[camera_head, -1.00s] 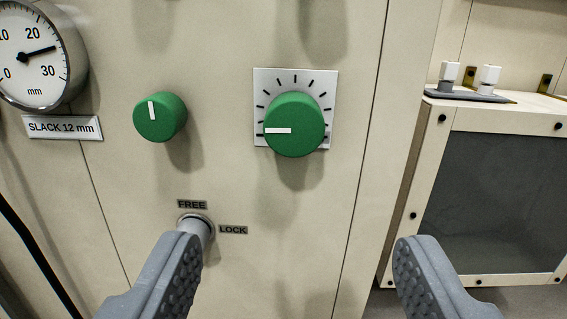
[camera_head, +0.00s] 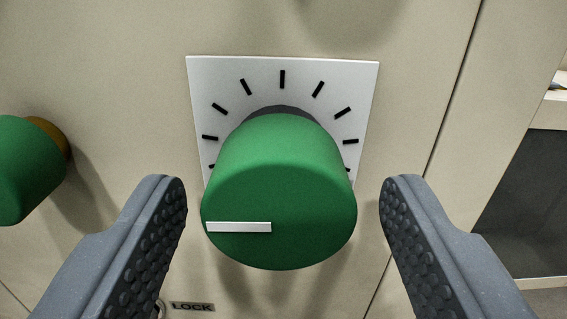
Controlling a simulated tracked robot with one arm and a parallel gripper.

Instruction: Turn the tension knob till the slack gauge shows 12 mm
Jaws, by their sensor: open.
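A large green knob (camera_head: 285,185) stands out from a white square dial plate (camera_head: 215,80) with black tick marks. Its white pointer line points left. My gripper (camera_head: 283,200) is open, with one grey finger on each side of the knob and a gap on both sides. A second green knob (camera_head: 28,170) without a visible dial plate is cut off at the left edge. I cannot tell which knob is the tension knob from labels here. The slack gauge is out of view now.
A LOCK label (camera_head: 192,307) shows at the bottom, partly beside my left finger. The beige panel (camera_head: 120,60) is flat around the knobs. A dark window (camera_head: 530,200) of a box lies at the right.

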